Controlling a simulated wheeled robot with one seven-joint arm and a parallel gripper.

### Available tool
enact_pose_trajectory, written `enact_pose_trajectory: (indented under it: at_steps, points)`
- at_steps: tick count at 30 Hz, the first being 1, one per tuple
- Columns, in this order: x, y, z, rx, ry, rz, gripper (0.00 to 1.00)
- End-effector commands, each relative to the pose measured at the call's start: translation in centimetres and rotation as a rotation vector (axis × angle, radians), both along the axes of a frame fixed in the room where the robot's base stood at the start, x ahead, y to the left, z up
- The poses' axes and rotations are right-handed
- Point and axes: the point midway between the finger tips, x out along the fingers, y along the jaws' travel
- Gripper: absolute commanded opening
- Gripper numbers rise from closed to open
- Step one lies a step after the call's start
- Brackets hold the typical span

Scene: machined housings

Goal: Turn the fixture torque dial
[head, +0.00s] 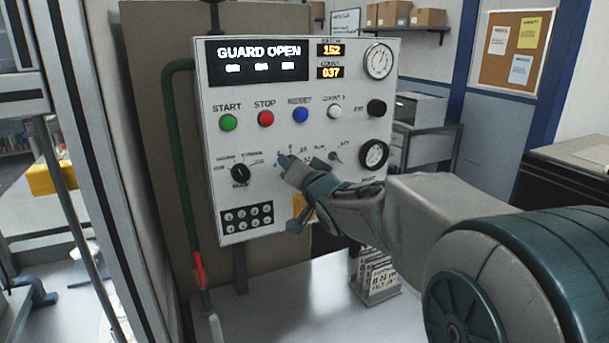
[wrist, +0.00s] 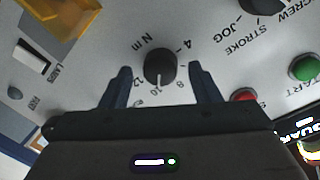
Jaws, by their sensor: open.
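The torque dial (wrist: 160,64) is a round black knob on the pale panel, with "Nm" and numbers printed around it. Its white line points down in the wrist view, near the 10. My gripper (wrist: 162,76) is open, with one dark blue finger on each side of the dial. Small gaps show between each finger and the knob, so the fingers appear apart from it.
A black mode knob (head: 239,174) is left of my gripper. Green (head: 228,122), red (head: 266,118), blue (head: 301,115) and white (head: 335,112) buttons sit above. A small key switch (head: 335,155) is close on the right. A yellow part (wrist: 65,18) stands out near the gripper.

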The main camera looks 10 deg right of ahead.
Motion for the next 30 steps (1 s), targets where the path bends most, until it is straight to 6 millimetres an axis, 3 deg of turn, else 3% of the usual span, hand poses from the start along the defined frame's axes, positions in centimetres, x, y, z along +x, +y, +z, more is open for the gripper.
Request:
enact_pose_trajectory:
  at_steps: [5,21,30]
  points:
    - [-1.7,-0.3,0.1,0.001,-0.001,-0.001,0.56]
    - [-10.1,-1.4,0.6,0.002,-0.003,0.000,0.56]
    - [-13.0,-1.8,0.8,0.001,-0.001,-0.001,0.56]
